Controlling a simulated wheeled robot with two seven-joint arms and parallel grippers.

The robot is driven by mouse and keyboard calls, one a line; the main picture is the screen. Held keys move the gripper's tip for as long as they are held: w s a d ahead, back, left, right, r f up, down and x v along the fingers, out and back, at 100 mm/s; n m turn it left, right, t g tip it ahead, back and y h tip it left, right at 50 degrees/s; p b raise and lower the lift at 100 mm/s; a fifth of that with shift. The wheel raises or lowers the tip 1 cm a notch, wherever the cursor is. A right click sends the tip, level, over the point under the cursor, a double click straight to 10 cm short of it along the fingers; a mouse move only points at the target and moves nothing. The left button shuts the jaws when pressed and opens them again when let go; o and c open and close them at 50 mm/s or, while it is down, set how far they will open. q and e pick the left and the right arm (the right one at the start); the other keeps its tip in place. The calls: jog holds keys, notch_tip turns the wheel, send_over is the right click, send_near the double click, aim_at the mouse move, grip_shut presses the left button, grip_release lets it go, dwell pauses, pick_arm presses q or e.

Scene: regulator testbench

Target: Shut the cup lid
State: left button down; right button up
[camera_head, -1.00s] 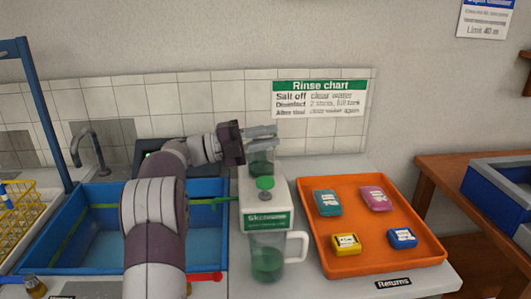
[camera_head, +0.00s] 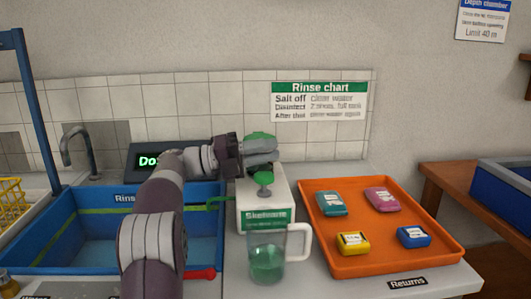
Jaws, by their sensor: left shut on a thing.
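My right gripper is not in view.
A clear mug (camera_head: 268,262) with green liquid stands before the dispenser. An orange tray (camera_head: 318,257) with several coloured packs is at right. A blue sink basin (camera_head: 60,258) and tap (camera_head: 82,150) are at left. A dark display (camera_head: 140,159) stands behind my arm.

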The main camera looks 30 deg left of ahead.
pick_arm(q)
jog(key=shift+r, duration=0.1)
jog(key=c, duration=1.1)
grip_release()
jog(key=shift+a, duration=0.15)
jog(key=p+v, duration=0.2)
jog(key=v, duration=1)
jog(key=shift+s+a, duration=0.2)
